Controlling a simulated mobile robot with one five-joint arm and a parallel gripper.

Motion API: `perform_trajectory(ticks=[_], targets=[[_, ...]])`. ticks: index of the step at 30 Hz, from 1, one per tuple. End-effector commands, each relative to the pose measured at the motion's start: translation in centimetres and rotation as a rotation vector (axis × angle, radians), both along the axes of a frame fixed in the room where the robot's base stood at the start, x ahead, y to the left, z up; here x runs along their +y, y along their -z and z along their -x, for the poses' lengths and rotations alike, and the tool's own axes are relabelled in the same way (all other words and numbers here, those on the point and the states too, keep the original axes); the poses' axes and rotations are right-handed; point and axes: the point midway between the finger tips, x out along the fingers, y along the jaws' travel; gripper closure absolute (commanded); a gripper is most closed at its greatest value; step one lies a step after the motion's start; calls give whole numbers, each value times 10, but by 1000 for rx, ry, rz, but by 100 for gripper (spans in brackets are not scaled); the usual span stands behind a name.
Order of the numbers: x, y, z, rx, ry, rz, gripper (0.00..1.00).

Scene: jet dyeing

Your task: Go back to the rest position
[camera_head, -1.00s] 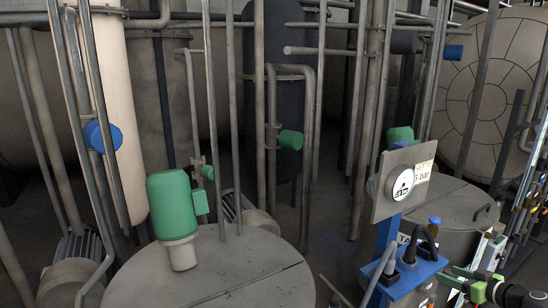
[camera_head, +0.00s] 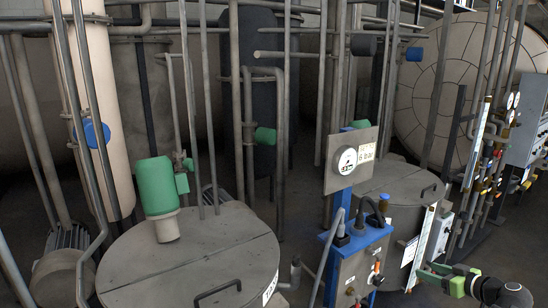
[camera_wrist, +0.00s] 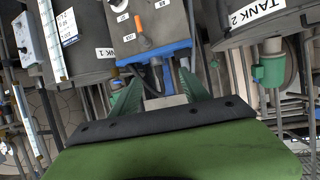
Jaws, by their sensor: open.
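My gripper (camera_head: 428,277) is at the lower right of the head view, with green fingers pointing left. In the wrist view its two green fingers (camera_wrist: 160,88) stand apart, and I see no object held between them. The control stand (camera_head: 352,265), a grey box with a blue top, an orange knob and a round gauge (camera_head: 348,160) on a plate, is left of my gripper. The stand also shows beyond the fingers in the wrist view (camera_wrist: 150,22). I cannot tell the exact gap between fingers and stand.
A round grey tank lid (camera_head: 200,255) with a green actuator (camera_head: 155,188) fills the lower left. A second tank (camera_head: 400,185) stands behind the control stand. Vertical pipes (camera_head: 237,110) crowd the middle. A grey cabinet (camera_head: 526,120) and thin rods are at the right.

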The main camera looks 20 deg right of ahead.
Motion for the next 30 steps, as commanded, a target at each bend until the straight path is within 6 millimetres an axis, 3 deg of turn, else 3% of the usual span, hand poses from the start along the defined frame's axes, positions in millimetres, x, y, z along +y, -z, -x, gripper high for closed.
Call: perform_trajectory(ticks=[11, 17, 20, 24, 27, 30], targets=[[76, 28, -51, 155, -100, -99, 46], [149, 54, -85, 321, -167, -168, 46], [202, 72, -102, 449, -200, -200, 46], [304, 103, -117, 706, -220, -208, 46], [375, 122, -115, 887, -186, -168, 46], [433, 134, -106, 1027, -118, -95, 46]])
